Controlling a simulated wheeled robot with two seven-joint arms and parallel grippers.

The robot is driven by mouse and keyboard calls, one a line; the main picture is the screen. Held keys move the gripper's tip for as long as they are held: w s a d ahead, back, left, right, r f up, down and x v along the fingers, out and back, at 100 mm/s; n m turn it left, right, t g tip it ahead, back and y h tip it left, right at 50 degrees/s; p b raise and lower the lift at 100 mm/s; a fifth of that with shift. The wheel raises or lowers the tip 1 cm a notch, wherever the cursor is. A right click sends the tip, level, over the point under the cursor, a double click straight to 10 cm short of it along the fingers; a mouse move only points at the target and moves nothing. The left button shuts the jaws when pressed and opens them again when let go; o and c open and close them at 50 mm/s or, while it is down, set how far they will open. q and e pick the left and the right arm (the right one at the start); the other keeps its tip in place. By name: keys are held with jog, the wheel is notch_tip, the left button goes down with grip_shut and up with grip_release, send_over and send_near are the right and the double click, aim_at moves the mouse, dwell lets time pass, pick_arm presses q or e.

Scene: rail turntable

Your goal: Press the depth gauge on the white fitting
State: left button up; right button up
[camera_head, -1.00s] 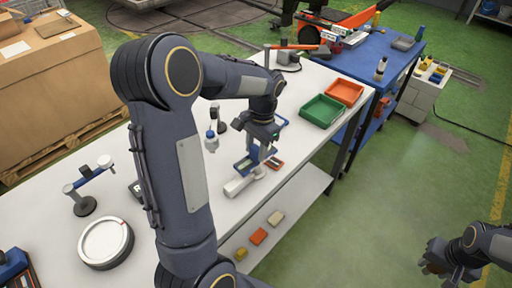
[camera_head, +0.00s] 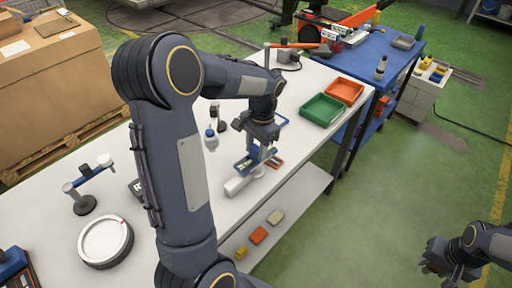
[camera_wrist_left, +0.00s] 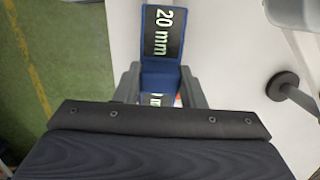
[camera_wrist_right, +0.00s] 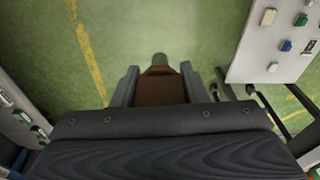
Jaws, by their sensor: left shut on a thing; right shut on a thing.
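My left gripper (camera_head: 261,146) is over the white table, shut on a blue depth gauge (camera_head: 243,165). In the left wrist view the gauge (camera_wrist_left: 161,45) shows a dark face marked "20 mm" between the fingers. The white fitting (camera_head: 237,185) lies on the table just in front and left of the gauge in the head view. Whether they touch I cannot tell. My right gripper (camera_head: 440,262) is out over the green floor, far from the fitting. In the right wrist view it is shut on a brown thing (camera_wrist_right: 158,90) with a grey end.
Green (camera_head: 323,110) and orange (camera_head: 344,91) trays stand at the table's far end. A round white dial (camera_head: 105,242) and a stand with a blue arm (camera_head: 85,190) are at the left. Several small blocks lie on the lower shelf (camera_head: 295,195).

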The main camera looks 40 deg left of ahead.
dwell(0.4)
